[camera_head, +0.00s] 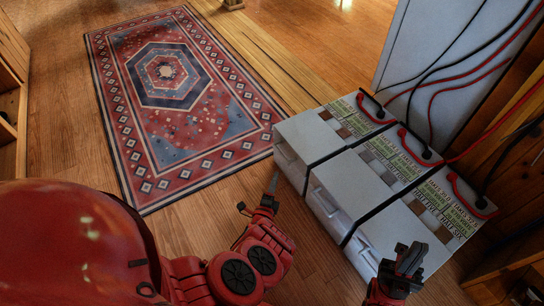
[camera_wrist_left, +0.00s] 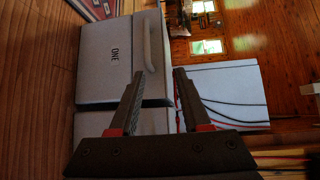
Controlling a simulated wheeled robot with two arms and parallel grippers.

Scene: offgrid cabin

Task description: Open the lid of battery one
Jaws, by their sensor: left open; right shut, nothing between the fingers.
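Battery one (camera_wrist_left: 110,62) is a pale grey box with "ONE" on its front in the left wrist view. A pale raised handle or lip (camera_wrist_left: 153,48) runs along its upper front edge. In the head view it appears to be the leftmost box (camera_head: 305,134) of a row of three; its lid looks closed. My left gripper (camera_head: 256,194) is just in front of this box, apart from it. In the left wrist view the left gripper's fingers (camera_wrist_left: 157,82) are open and empty, pointing towards the boxes. My right gripper (camera_head: 412,256) is shut and empty by the nearest box.
The middle battery (camera_head: 350,190) and nearest battery (camera_head: 398,238) stand close beside battery one. Red and black cables run from their tops to a white cabinet (camera_head: 425,45). A patterned rug (camera_head: 180,90) lies left on the wooden floor (camera_head: 315,270).

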